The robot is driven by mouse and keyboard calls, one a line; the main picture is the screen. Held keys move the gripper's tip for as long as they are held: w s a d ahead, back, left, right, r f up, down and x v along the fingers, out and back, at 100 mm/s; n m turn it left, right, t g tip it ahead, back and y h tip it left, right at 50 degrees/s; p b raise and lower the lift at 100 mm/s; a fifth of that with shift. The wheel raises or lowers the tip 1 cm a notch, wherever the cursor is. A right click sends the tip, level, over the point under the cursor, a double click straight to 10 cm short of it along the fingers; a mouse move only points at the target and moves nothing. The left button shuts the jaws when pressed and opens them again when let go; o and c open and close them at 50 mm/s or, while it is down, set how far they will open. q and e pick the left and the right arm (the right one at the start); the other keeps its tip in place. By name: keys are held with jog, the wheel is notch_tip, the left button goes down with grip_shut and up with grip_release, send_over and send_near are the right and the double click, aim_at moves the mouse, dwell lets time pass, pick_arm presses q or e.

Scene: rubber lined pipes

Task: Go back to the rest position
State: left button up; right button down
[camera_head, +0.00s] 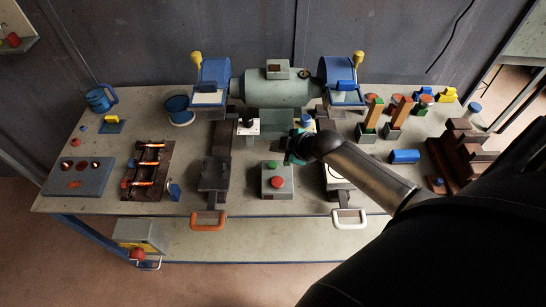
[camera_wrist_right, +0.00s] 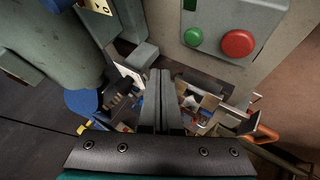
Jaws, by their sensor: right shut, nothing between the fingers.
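My right arm reaches in from the lower right in the head view. Its gripper (camera_head: 297,148) is over the middle of the workbench (camera_head: 235,238), in front of the grinder, and its fingers are mostly hidden behind the wrist. In the right wrist view the two fingers of the gripper (camera_wrist_right: 160,74) are pressed together with nothing between them. The button box (camera_head: 277,180), with a green and a red button, stands just in front of the gripper; it also shows at the top of the right wrist view (camera_wrist_right: 255,75). My left gripper is not in view.
A green bench grinder (camera_head: 275,92) with blue guards stands at the back. A white-handled slide (camera_head: 348,218) and an orange-handled slide (camera_head: 208,221) reach the front edge. Wooden-handled blocks (camera_head: 398,112) and a brown stepped block (camera_head: 460,150) stand on the right near my arm.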

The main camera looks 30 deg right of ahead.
jog(key=s+a+m+g, duration=0.3)
jog(key=s+a, duration=0.8)
jog(key=s, duration=0.1)
jog(key=s+a+r+m+g+h, duration=0.1)
jog(key=s+r+m, duration=0.2)
jog(key=s, duration=0.2)
jog(key=s+r+m+g, duration=0.1)
jog(key=s+r+m, duration=0.2)
jog(key=s, duration=0.3)
notch_tip(320, 180, down, 33)
jog(key=s+g+b, duration=0.2)
jog(key=b, duration=0.8)
jog(key=s+d+f+b, duration=0.1)
jog(key=s+f+b, duration=0.4)
jog(key=f, duration=0.6)
jog(key=s+d+f+g+b, duration=0.1)
jog(key=s+f+b, duration=0.3)
jog(key=s+f, duration=0.6)
jog(key=shift+d+f+h+b, duration=0.3)
jog(key=shift+d+f+b, duration=0.1)
jog(key=shift+f, duration=0.45)
